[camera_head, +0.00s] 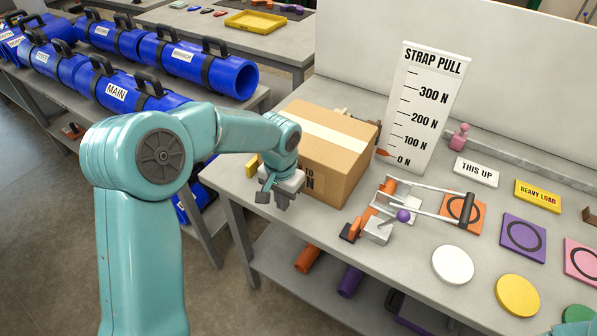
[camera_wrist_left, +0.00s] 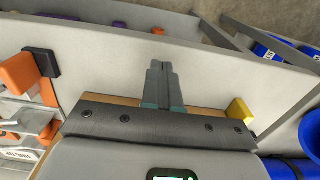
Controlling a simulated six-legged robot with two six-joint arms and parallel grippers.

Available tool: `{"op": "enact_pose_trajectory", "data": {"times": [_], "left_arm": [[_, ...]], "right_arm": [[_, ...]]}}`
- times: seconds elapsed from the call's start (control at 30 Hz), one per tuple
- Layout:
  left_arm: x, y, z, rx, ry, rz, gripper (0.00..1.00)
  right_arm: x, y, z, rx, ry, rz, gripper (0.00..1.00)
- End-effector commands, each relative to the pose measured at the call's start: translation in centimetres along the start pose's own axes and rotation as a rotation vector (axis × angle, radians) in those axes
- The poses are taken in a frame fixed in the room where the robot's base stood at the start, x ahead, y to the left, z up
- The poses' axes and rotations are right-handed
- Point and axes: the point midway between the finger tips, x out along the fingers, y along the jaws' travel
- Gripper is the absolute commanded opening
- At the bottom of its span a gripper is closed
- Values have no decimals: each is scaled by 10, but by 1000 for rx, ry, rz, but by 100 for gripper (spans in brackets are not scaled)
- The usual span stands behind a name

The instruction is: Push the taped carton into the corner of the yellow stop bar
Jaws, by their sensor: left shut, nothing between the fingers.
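The taped carton (camera_head: 345,157), brown with a pale tape strip on top, stands upright on the grey workbench. A thin brown strip of it shows behind my gripper in the left wrist view (camera_wrist_left: 108,100). A small part of the yellow stop bar (camera_head: 252,166) shows left of the carton; my wrist and the carton hide the rest. A yellow end also shows in the left wrist view (camera_wrist_left: 241,111). My left gripper (camera_head: 272,199) is shut and empty, fingers down, at the carton's near left side. I cannot tell whether it touches the carton. My right gripper is not in view.
A STRAP PULL scale board (camera_head: 423,105) stands behind the carton. An orange-handled clamp (camera_head: 368,228) and a metal frame with a black handle (camera_head: 467,208) lie to the right. Colored discs and tiles cover the bench further right. Blue pipes (camera_head: 120,90) lie on the left bench.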

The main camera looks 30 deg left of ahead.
Motion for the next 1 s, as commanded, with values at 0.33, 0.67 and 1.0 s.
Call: {"op": "enact_pose_trajectory", "data": {"times": [0.33,0.67,1.0], "left_arm": [[-14,0,0,0,0,0,0],[-52,0,0,0,0,1,0],[-90,0,-1,1,1,0,0]], "right_arm": [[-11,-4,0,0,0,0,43],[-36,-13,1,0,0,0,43],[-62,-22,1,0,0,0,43]]}}
